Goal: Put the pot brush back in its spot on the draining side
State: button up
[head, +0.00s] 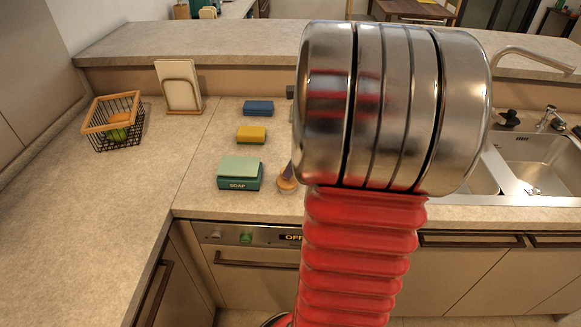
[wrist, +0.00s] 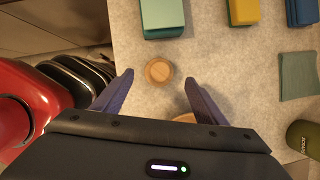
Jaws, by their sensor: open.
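A round, light wooden piece (wrist: 159,71), apparently the pot brush seen from above, stands on the counter in the wrist view. My gripper (wrist: 158,79) is open, its two dark fingertips on either side of this piece with gaps between. It is not gripped. A second wooden edge (wrist: 184,118) shows just under the gripper body, mostly hidden; I cannot tell what it is. In the head view a wooden piece (head: 287,184) shows by the counter's front edge, with a dark fingertip over it. My arm hides most of the gripper there.
A green soap box (head: 240,175), yellow sponge (head: 251,135) and blue sponge (head: 258,108) stand left of my arm. A green cloth (wrist: 298,76) and dark green bottle (wrist: 305,138) lie right in the wrist view. The sink (head: 540,160) is at right; the left counter is mostly clear.

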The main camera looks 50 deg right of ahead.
jog(key=v, duration=0.4)
jog(key=shift+a, duration=0.1)
dwell(0.7)
jog(key=w+a+r+n+h, duration=0.1)
jog(key=a+r+n, duration=0.1)
jog(key=a+n, duration=0.7)
jog(key=w+a+r+n, duration=0.1)
jog(key=a+n, duration=0.5)
jog(key=a, duration=0.5)
jog(key=s+a+n, duration=0.3)
jog(key=a+n, duration=0.3)
jog(key=n, duration=0.2)
jog(key=s+a+n+t, duration=0.1)
jog(key=s+a+n, duration=0.2)
jog(key=a+n, duration=0.4)
jog(key=shift+s+a+f+n+h, duration=0.3)
jog(key=shift+s+f+n+h, duration=0.1)
jog(key=shift+n, duration=0.2)
